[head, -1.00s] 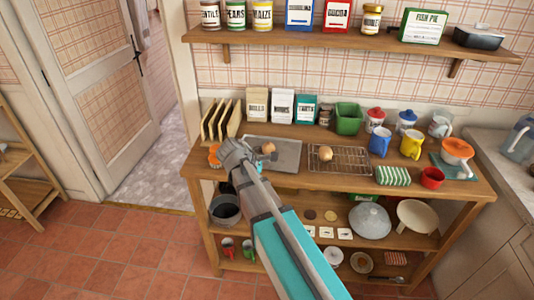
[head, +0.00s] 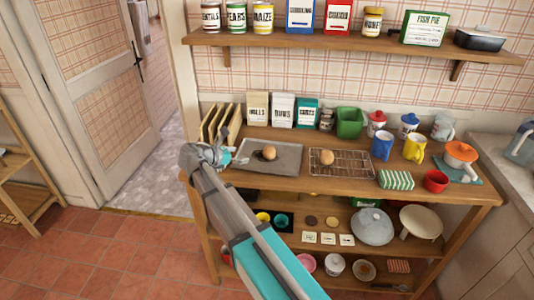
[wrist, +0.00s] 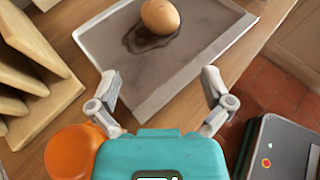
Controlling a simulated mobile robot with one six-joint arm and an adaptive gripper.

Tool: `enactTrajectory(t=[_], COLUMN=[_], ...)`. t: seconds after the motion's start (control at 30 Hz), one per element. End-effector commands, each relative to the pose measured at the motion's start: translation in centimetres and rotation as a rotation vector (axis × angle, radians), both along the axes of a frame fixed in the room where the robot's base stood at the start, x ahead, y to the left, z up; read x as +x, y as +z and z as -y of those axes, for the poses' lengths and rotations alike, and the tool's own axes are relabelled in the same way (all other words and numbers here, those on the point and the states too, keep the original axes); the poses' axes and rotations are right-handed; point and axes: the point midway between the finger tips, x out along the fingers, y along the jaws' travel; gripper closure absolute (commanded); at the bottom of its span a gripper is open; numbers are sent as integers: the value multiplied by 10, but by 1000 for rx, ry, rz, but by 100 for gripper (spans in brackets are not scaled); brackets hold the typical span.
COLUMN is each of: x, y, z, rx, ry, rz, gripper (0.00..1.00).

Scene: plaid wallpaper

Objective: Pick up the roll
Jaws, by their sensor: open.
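A round brown roll (head: 270,152) sits on a grey metal baking tray (head: 290,158) on the left of the wooden worktop. The same roll (wrist: 160,16) shows at the top of the wrist view, with a dark patch on the tray beside it. Another round roll (head: 327,157) sits on a wire cooling rack (head: 355,160) to the right. My gripper (head: 208,156) is at the left end of the worktop, left of the tray. In the wrist view my gripper (wrist: 160,76) has its fingers wide apart with nothing between them, short of the roll.
An orange round thing (wrist: 70,152) is close by my gripper's left finger. A wooden rack with upright boards (head: 220,123) stands behind. Paper packets (head: 282,110), a green tub (head: 349,122) and mugs (head: 382,145) line the back. A shelf (head: 350,37) hangs above.

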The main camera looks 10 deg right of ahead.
Motion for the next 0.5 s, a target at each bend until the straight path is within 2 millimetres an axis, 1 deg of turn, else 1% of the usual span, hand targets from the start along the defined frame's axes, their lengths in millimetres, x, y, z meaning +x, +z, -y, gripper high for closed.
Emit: enactTrajectory(t=[0.13,0.27,0.5], x=[4,10,25], y=[-5,-12,-26], z=[7,20,50], rx=[1,1,2], ry=[-2,-3,-4], rz=[0,-1,1], gripper=[0,0,0])
